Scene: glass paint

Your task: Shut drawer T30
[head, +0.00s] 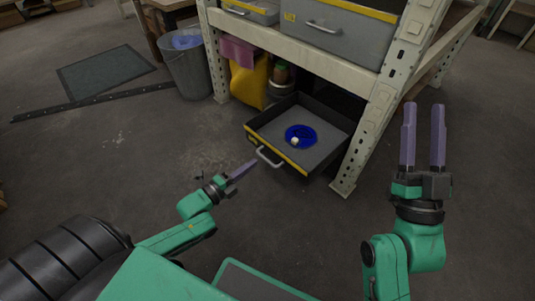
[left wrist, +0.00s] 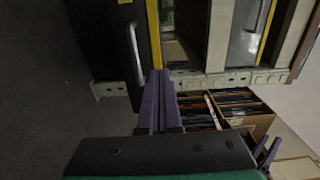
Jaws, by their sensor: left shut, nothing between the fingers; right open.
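The open drawer (head: 320,140), dark with a yellow front edge and a pale bar handle (head: 269,157), is pulled out at the bottom of the metal shelf unit. A blue round item (head: 300,133) with a small white object (head: 295,141) on it lies inside. I cannot read a label on the drawer. My left gripper (head: 253,163) is shut and empty, its purple fingertips just left of the handle. In the left wrist view the shut fingers (left wrist: 158,80) appear beside the handle (left wrist: 135,50); contact cannot be told. My right gripper (head: 423,110) is open and empty, right of the shelf post.
Upper drawers (head: 325,30) sit above in the shelf unit. A grey bin (head: 188,70) stands left of the unit, with a yellow container (head: 249,82) under the shelf. A dark mat (head: 105,73) lies at the back left. The floor before the drawer is clear.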

